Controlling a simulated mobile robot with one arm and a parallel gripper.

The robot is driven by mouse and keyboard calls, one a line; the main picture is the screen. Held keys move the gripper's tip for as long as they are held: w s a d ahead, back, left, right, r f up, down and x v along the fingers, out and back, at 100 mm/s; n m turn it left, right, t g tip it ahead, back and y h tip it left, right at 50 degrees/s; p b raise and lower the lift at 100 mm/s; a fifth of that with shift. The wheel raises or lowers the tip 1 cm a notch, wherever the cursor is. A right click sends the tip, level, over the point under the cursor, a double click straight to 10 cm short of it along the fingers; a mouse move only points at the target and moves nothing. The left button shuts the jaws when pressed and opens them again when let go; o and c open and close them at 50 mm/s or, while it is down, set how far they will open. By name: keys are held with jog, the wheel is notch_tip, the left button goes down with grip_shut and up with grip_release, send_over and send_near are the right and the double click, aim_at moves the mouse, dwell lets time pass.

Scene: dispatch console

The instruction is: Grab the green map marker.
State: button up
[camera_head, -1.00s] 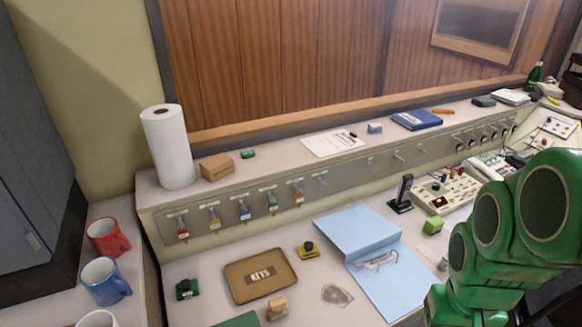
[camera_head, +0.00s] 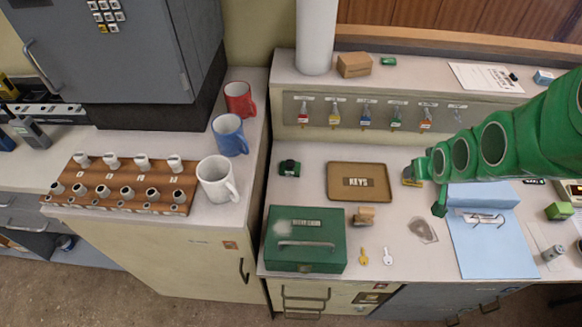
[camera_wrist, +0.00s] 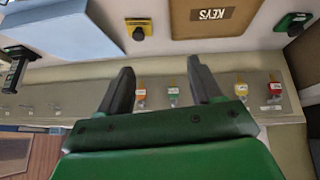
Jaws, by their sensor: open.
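A small dark green block with a black knob (camera_head: 289,168), which looks like the green map marker, sits on the desk left of the brown KEYS tray (camera_head: 334,190). It also shows at the upper right of the wrist view (camera_wrist: 293,22). A similar yellow block with a black knob (camera_wrist: 140,28) sits on the other side of the tray, partly hidden by my gripper in the head view. My gripper (camera_wrist: 162,85) is open and empty, its fingers above the desk near the yellow block. It is to the right of the green block, with the tray between them.
A green cash box (camera_head: 305,255), a small wooden block (camera_head: 364,215) and two loose keys stand in front of the tray. Key tags (camera_head: 366,115) hang on the panel behind. A blue folder (camera_head: 490,235) lies right; mugs (camera_head: 216,180) stand left on a separate counter.

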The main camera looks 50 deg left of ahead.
jog(key=s+a+f+n+y, duration=0.2)
jog(key=a+f, duration=0.1)
jog(key=a, duration=0.5)
jog(key=s+a+f+n+y, duration=0.1)
jog(key=a+f+y, duration=0.1)
jog(key=a, duration=0.7)
jog(key=n+g+y, duration=0.3)
jog(key=y, duration=0.1)
send_over(291, 164)
jog(key=d, duration=0.3)
notch_tip(291, 164, down, 5)
jog(key=shift+s+d+f, duration=0.1)
jog(key=shift+s+f, duration=0.05)
jog(key=shift+f, duration=1.05)
jog(key=shift+s+d+f, duration=0.1)
jog(key=shift+s+f, duration=0.05)
jog(key=shift+f, duration=1)
jog(key=shift+w+a+f, duration=0.1)
jog(key=shift+a+f, duration=0.35)
jog(key=shift+f, duration=0.2)
jog(key=shift+w+a+f, duration=0.1)
jog(key=shift+a+f, duration=0.3)
jog(key=shift+f, duration=0.25)
jog(key=shift+a+f, duration=0.2)
jog(key=shift+a, duration=0.25)
jog(key=shift+c, duration=0.5)
jog(key=c, duration=1)
jog(key=shift+r, duration=0.15)
jog(key=shift+c, duration=0.2)
